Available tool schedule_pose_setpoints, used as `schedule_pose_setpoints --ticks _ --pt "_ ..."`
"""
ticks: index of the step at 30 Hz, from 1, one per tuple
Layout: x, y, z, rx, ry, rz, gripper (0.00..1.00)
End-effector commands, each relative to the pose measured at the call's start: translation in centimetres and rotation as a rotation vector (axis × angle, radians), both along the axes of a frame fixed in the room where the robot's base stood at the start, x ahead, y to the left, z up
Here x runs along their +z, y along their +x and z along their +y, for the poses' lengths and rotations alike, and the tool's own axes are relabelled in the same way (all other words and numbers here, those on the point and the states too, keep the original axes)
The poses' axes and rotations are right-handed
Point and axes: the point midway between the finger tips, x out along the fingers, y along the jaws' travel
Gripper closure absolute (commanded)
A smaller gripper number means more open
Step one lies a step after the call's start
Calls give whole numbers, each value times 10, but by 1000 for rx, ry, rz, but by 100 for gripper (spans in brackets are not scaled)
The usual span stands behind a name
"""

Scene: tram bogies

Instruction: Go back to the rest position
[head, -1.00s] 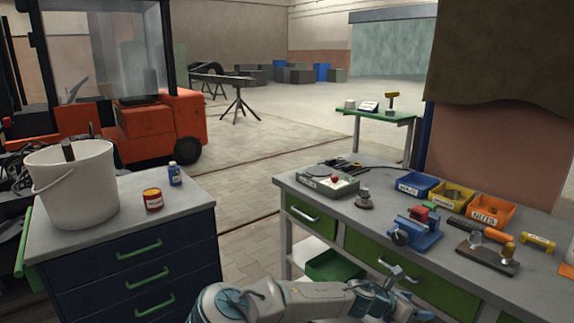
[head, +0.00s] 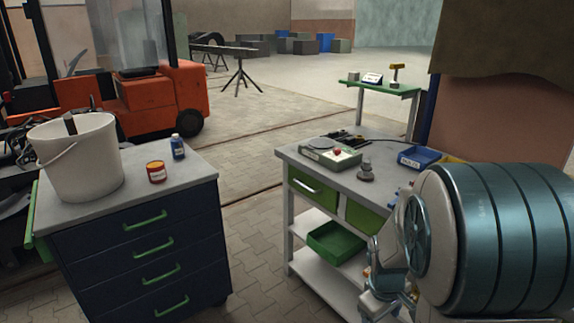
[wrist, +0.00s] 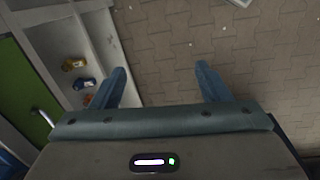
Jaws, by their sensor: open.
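My gripper (wrist: 162,82) is open, its two blue fingers wide apart in the wrist view with nothing between them. It points down over the paved floor (wrist: 165,45), beside a grey shelf unit. In the head view my arm fills the lower right, in front of the workbench (head: 330,170); I cannot clearly make out the fingertips there. The arm hides much of the bench's right side.
In the wrist view, small yellow and blue items (wrist: 74,64) lie on the shelf, beside a green drawer front (wrist: 22,90). Paved floor separates cabinet and bench.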

Motion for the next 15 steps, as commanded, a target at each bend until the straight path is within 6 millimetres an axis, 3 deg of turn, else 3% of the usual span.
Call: schedule_pose_setpoints --ticks 6,15 --pt "55 -30 28 -195 117 -91 30" --pt "112 -82 55 -431 187 -196 30"
